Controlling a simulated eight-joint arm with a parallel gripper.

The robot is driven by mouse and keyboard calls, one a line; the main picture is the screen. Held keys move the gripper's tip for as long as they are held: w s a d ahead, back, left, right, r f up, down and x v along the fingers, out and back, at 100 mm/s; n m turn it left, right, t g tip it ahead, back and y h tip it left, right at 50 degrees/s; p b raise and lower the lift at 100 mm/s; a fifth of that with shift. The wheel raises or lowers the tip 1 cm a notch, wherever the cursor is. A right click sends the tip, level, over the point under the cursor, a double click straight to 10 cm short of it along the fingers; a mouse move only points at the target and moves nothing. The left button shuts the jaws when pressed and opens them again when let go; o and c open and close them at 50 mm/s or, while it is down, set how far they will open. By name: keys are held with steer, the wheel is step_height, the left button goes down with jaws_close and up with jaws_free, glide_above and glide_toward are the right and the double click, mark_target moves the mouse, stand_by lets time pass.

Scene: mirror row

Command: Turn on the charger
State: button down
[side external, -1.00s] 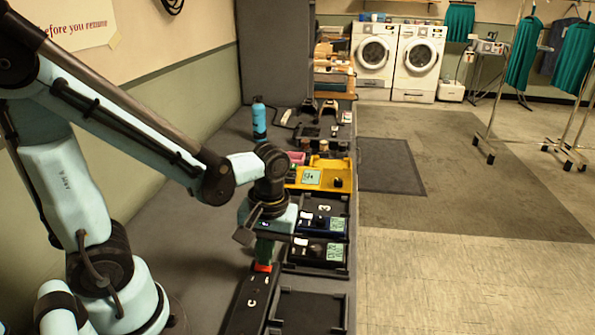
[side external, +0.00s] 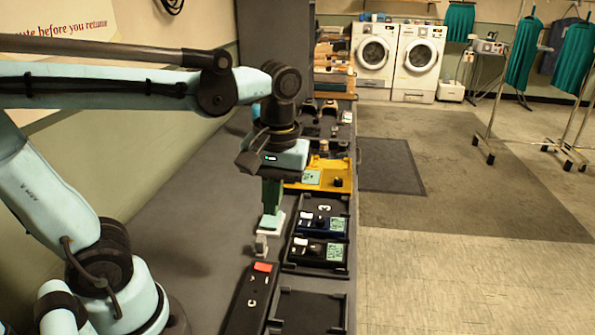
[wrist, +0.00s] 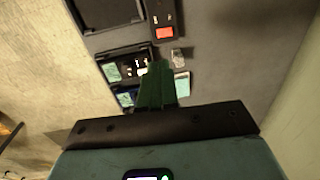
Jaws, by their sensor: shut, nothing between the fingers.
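A long black unit marked "C" with a red switch (side external: 263,267) at its far end lies on the counter; its body (side external: 248,300) runs toward the front. The red switch also shows in the wrist view (wrist: 165,32). The frames do not show clearly whether the switch is on. I cannot tell which device is called the charger. My gripper (side external: 270,226) is shut and empty, with green fingers pointing down, beyond and above the red switch and apart from it. Its fingers also show in the wrist view (wrist: 157,66).
A small grey piece (side external: 261,246) and a white pad lie near the fingers. To the right are a black device (side external: 318,252), a blue device (side external: 322,222) and a yellow device (side external: 322,173), with screens. An empty black tray (side external: 310,312) is at front. The counter's left is clear.

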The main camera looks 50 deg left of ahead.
mark_target(257, 265)
steer(key=shift+r, duration=0.35)
steer(key=shift+s+a+y, duration=0.3)
steer(key=shift+s+a, duration=0.15)
steer(key=shift+s, duration=0.05)
steer(key=shift+f, duration=0.1)
steer(key=f, duration=0.4)
steer(key=a+f, duration=0.1)
steer(key=f, duration=0.3)
steer(key=s+f, duration=0.1)
steer(key=f, duration=0.4)
steer(key=shift+s+a, duration=0.1)
steer(key=shift+a, duration=0.05)
steer(key=shift+f, duration=0.3)
steer(key=shift+s, duration=0.1)
